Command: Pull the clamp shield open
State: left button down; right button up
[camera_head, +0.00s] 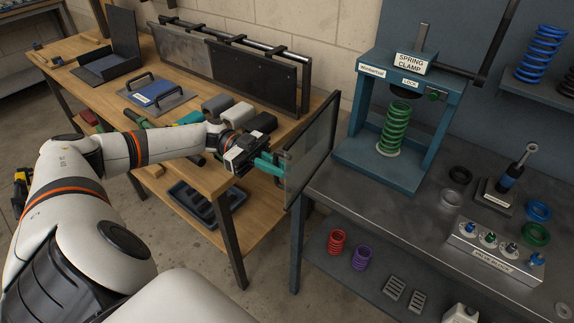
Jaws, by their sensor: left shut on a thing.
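The clamp shield (312,153) is a see-through panel with a dark frame. It stands upright at the left end of the metal bench, angled away from the clamp's front. The spring clamp (365,157) is a blue frame labelled "SPRING CLAMP", with a green coil spring (395,128) upright inside. My left gripper (272,165) reaches in from the left, its teal fingers shut at the shield's left side. The exact part between the fingers is too small to tell. My right gripper is not in view.
A wooden workbench (200,90) with dark panels, trays and blocks lies behind and under my left arm. The metal bench (400,200) holds rings, a damper on a plate and a valve block (490,252). Red and purple springs sit on the lower shelf.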

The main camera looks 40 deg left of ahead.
pick_arm(q)
jog(key=shift+w+a+b, duration=0.15)
jog(key=shift+a+b, duration=0.2)
jog(key=shift+a, duration=1.1)
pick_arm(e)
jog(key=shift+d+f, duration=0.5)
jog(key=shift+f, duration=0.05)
pick_arm(q)
jog(key=c, duration=1.8)
grip_release()
jog(key=shift+c, duration=0.2)
